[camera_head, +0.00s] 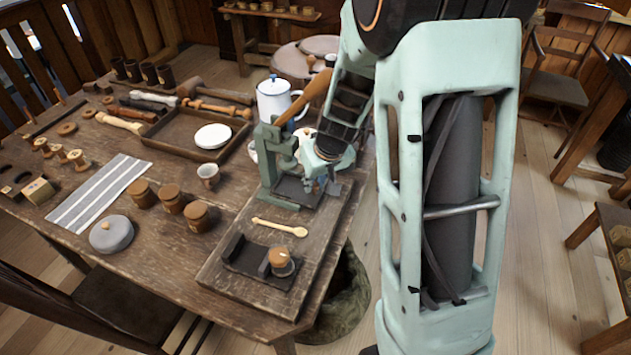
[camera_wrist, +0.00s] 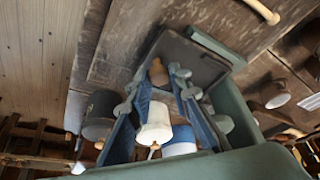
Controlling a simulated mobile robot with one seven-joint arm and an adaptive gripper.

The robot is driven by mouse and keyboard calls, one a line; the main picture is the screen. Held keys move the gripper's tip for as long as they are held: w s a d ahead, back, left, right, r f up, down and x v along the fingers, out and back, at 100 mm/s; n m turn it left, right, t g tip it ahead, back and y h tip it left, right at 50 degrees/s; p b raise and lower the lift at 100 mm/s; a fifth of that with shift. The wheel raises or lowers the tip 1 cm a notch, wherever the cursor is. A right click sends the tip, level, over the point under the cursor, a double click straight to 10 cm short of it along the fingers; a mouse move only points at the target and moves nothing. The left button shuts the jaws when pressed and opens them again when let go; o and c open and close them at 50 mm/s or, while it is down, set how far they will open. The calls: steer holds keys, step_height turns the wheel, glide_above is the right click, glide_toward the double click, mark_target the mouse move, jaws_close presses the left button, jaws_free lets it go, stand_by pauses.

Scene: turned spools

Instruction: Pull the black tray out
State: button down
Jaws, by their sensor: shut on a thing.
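The black tray (camera_head: 291,187) sits low in the green press (camera_head: 279,160), on a wooden board on the table. In the wrist view the tray (camera_wrist: 188,58) is a dark flat rectangle inside the green frame. A brown wooden knob (camera_wrist: 158,72) shows at the tray's edge. My gripper (camera_head: 321,184) is at the right side of the press, close to the tray. In the wrist view my gripper (camera_wrist: 161,77) has its fingers on both sides of the knob and is shut on it. The knob is partly hidden by the fingers.
A wooden spoon (camera_head: 280,228) and a lidded jar (camera_head: 279,261) in a dark holder are on the board in front. A long wooden lever (camera_head: 311,97) rises from the press. A white pot (camera_head: 277,99) stands behind. Floor is open right of the table.

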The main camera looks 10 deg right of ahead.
steer(key=shift+d, duration=0.1)
steer(key=shift+s+d+f+b, duration=0.15)
steer(key=shift+d+b, duration=0.15)
steer(key=shift+b, duration=0.15)
steer(key=s+d+b, duration=0.4)
steer(key=d+b, duration=0.1)
steer(key=d, duration=0.1)
steer(key=shift+s+d+b, duration=0.35)
steer(key=shift+d+b, duration=0.05)
steer(key=c, duration=1.8)
jaws_free()
steer(key=shift+r, duration=0.25)
steer(key=v, duration=0.7)
steer(key=shift+r, duration=0.15)
steer(key=shift+s, duration=0.1)
